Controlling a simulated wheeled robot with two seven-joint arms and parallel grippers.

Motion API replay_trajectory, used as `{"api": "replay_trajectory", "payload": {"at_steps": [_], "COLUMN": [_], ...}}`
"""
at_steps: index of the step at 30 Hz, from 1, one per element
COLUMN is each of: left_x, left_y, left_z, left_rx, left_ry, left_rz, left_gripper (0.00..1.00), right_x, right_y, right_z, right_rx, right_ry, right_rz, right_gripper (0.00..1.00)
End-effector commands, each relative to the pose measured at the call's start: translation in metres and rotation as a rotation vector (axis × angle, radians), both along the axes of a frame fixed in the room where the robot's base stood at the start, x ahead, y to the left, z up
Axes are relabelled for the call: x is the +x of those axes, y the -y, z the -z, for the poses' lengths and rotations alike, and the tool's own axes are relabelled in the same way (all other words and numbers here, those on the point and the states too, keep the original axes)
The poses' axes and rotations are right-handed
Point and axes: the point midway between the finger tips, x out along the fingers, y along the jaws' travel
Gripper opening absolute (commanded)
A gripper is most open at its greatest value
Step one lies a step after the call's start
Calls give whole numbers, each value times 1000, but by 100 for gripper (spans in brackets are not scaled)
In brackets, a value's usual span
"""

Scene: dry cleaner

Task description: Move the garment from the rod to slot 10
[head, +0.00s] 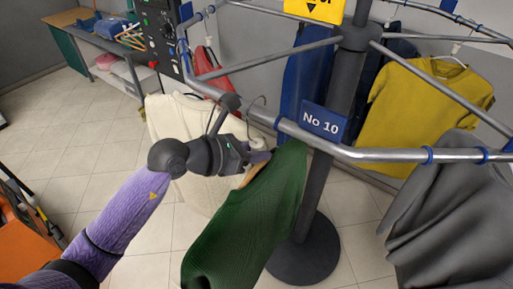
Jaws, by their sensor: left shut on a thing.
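A dark green ribbed garment (250,222) hangs at an angle from my left gripper (258,157). The gripper is shut on its hanger at the shoulder; only a little of the hanger shows beside the green cloth. A thin wire hook rises above the gripper, close to the rail (375,154); I cannot tell whether it touches the rail. The blue "No 10" sign (325,122) is on the rail, just right of and above the garment's top. My right gripper is not in view.
A cream knit garment (185,125) hangs behind my left gripper. Yellow (430,105), blue (300,85) and grey (450,215) garments hang around the carousel. Its dark post (340,90) stands behind the sign. A table (90,40) is at the back left. Tiled floor is open at left.

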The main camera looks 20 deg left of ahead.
Motion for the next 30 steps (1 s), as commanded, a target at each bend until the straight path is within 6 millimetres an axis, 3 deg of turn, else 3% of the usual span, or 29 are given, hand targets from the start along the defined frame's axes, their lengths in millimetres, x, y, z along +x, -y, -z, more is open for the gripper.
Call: {"api": "replay_trajectory", "payload": {"at_steps": [5, 30], "left_x": [0, 0], "left_y": [0, 0], "left_z": [9, 12], "left_rx": [0, -1], "left_ry": [1, 1], "left_rz": [0, 0], "left_gripper": [0, 0], "right_x": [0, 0], "right_y": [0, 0], "right_z": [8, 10], "right_rx": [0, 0], "right_ry": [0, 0], "right_rz": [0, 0], "right_gripper": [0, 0]}}
